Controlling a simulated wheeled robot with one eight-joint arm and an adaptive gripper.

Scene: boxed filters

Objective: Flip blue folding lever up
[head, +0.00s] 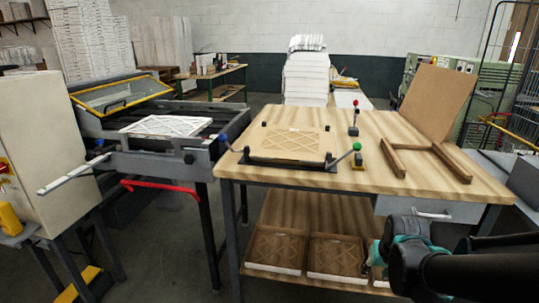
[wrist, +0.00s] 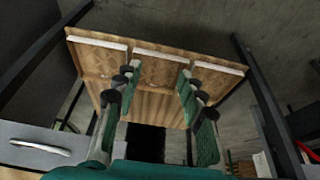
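The blue folding lever (head: 225,139) is a dark arm with a blue ball end. It sticks out to the left of the black fixture (head: 290,165) on the wooden workbench, angled outward. A framed filter (head: 292,143) sits in the fixture. My gripper (wrist: 158,78) is open and empty in the wrist view, its green-padded fingers spread apart. In the head view my gripper (head: 377,257) is low at the right, in front of the bench and below its top, well away from the blue lever. The blue lever is not seen in the wrist view.
A green-knobbed lever (head: 356,146) is at the fixture's right. The workbench (head: 370,125) also holds a red-knobbed post (head: 353,118) and a wooden frame (head: 405,158). Boxed filters (head: 335,255) lie on the lower shelf. A drawer handle (head: 433,214) juts out near my arm. A grey machine stands left.

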